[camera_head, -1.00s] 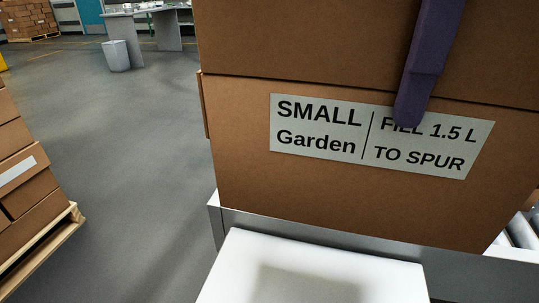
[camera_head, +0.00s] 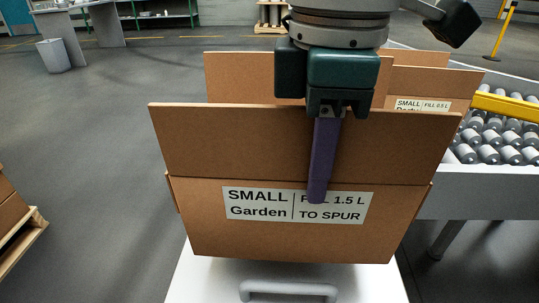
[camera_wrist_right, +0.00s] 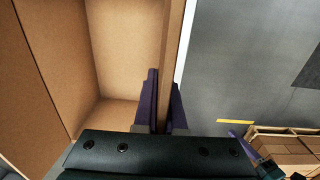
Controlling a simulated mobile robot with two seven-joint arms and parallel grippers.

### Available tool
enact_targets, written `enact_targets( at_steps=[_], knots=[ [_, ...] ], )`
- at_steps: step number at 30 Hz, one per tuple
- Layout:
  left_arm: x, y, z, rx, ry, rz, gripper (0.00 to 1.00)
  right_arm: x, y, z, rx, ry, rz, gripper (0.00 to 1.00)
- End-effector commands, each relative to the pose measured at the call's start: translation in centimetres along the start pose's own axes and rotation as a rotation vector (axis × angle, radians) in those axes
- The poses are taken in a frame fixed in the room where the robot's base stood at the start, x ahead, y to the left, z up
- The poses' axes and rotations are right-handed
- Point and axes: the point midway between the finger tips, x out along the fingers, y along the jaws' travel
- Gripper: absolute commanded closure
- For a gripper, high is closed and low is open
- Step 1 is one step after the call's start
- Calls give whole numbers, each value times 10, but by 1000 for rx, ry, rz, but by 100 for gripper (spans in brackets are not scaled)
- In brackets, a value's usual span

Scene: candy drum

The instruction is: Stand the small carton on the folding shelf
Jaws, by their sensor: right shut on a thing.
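The small carton (camera_head: 190,215) is brown and open-topped, with raised flaps and a white label reading "SMALL Garden, FILL 1.5 L TO SPUR". In the head view it is upright, over a white surface with a grey handle, likely the folding shelf (camera_head: 215,285). I cannot tell whether its bottom touches that surface. My right gripper (camera_head: 325,150) comes from above, shut on the carton's near side, one purple finger outside over the label. In the right wrist view the fingers (camera_wrist_right: 165,85) straddle the cardboard wall, with the carton's empty inside (camera_wrist_right: 125,50) to the left.
Behind is another carton (camera_head: 430,80), labelled "SMALL, FILL 0.5 L". A roller conveyor (camera_head: 500,145) with a yellow rail is at the right. A pallet of boxes (camera_head: 20,235) is at the left edge. Open grey floor (camera_head: 90,130) lies left of the carton.

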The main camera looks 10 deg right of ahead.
Motion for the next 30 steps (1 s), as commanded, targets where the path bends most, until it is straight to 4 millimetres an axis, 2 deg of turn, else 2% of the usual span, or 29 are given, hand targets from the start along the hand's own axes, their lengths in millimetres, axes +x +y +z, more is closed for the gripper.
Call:
enact_targets(
  at_steps=[5, 9, 13, 26, 27, 30],
  knots=[
    [4, 0, 2, -1, 0, 1, 50, 17, 0, 0, 1, 0, 1, 100],
    [11, 0, 4, -1, -1, 0, 50, 44, -2, 0, 0, 0, -1, 100],
    [15, 0, 6, 0, -2, 0, 50, 62, -2, 0, -1, 1, 0, 100],
    [15, -2, 6, 9, -5, -7, 50, 68, -2, 0, 0, 1, 2, 100],
    [15, -2, 7, 9, -5, -7, 50, 68, -2, 0, 0, 1, 2, 89],
    [15, -2, 7, 9, -5, -7, 50, 68, -2, 0, 0, 1, 2, 78]
  ],
)
